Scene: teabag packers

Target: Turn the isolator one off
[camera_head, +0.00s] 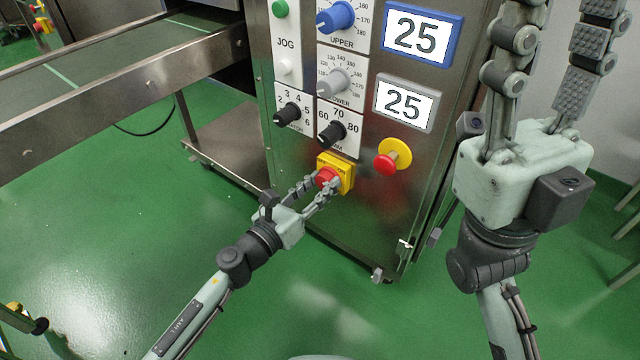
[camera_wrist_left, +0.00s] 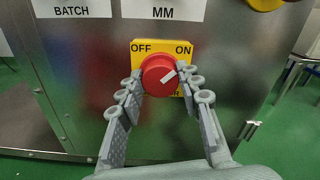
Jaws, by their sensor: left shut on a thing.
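The isolator is a red rotary knob (camera_wrist_left: 158,75) on a yellow plate (camera_wrist_left: 141,46) marked OFF at left and ON at right. Its white mark points up and right, toward ON. In the head view the red knob (camera_head: 326,177) and yellow plate (camera_head: 343,166) sit low on the steel cabinet front. My left gripper (camera_head: 322,182) is shut on the knob, one finger on each side, also in the left wrist view (camera_wrist_left: 160,82). My right gripper (camera_head: 549,22) is raised at the right, fingers apart and empty, its tips cut off by the top edge.
Above the isolator are black dials (camera_head: 331,133), grey and blue dials, and two displays reading 25 (camera_head: 404,99). A red button on a yellow base (camera_head: 392,157) is to the right. A conveyor (camera_head: 110,100) runs at left. Green floor in front is clear.

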